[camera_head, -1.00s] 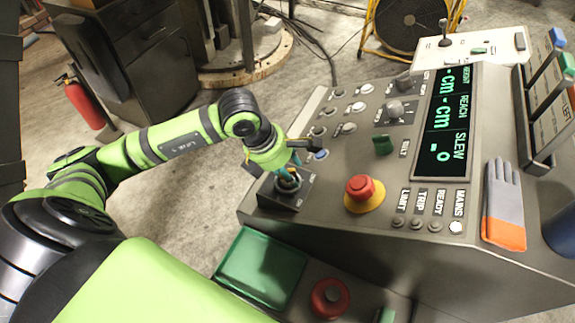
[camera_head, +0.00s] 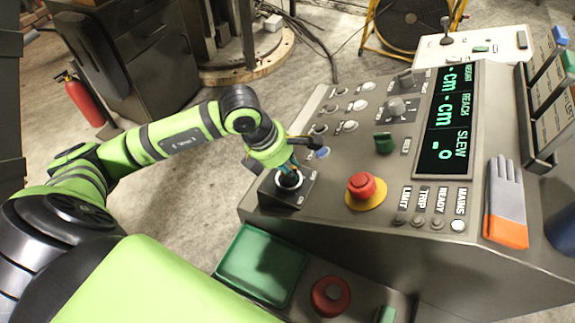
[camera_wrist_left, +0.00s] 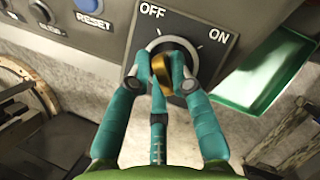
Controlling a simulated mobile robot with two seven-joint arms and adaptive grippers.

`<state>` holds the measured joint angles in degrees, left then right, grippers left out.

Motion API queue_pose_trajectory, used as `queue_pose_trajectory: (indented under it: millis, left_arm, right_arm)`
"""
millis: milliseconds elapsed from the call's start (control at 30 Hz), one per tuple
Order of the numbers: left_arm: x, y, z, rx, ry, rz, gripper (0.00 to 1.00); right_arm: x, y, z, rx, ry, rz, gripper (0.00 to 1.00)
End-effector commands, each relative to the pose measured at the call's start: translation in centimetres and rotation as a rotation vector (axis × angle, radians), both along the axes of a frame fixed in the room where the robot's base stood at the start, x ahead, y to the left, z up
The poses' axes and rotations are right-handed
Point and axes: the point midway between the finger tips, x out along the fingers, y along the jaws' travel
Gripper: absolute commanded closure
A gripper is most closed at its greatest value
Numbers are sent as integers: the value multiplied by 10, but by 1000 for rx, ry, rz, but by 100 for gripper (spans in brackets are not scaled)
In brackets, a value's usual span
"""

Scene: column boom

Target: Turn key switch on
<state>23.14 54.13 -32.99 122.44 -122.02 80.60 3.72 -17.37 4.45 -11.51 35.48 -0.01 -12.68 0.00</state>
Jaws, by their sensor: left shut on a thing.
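The key switch is a dark square plate (camera_wrist_left: 223,38) with a pale round ring and the words OFF and ON. A brass-coloured key (camera_wrist_left: 162,70) stands in the ring. My left gripper (camera_wrist_left: 160,77) has its teal fingers closed on the key from both sides. In the head view the switch box (camera_head: 298,193) sits at the console's near left corner, with my left gripper (camera_head: 289,172) down on it. The fingers hide much of the key, so I cannot tell exactly which mark it points to. My right gripper is out of view.
A blue RESET button (camera_wrist_left: 90,6) is close beside the switch plate. A red emergency stop (camera_head: 362,187) on a yellow base is to the right. A green tray (camera_head: 240,265) lies below. The white MAINS lamp (camera_head: 458,226) is near the console's front edge.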

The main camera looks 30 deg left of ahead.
Motion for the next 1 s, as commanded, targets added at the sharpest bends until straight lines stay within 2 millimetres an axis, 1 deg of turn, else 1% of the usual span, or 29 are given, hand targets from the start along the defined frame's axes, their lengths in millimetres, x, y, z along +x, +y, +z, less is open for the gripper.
queue_pose_trajectory:
  millis: [733, 867, 1000]
  left_arm:
    - [2, -1, 1, -2, -6, -82, 100]
    - [2, 0, -1, -2, -7, -118, 100]
    - [3, 0, -1, 0, -10, -180, 100]
  right_arm:
    - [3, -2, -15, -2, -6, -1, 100]
    - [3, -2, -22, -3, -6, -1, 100]
    - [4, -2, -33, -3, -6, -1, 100]
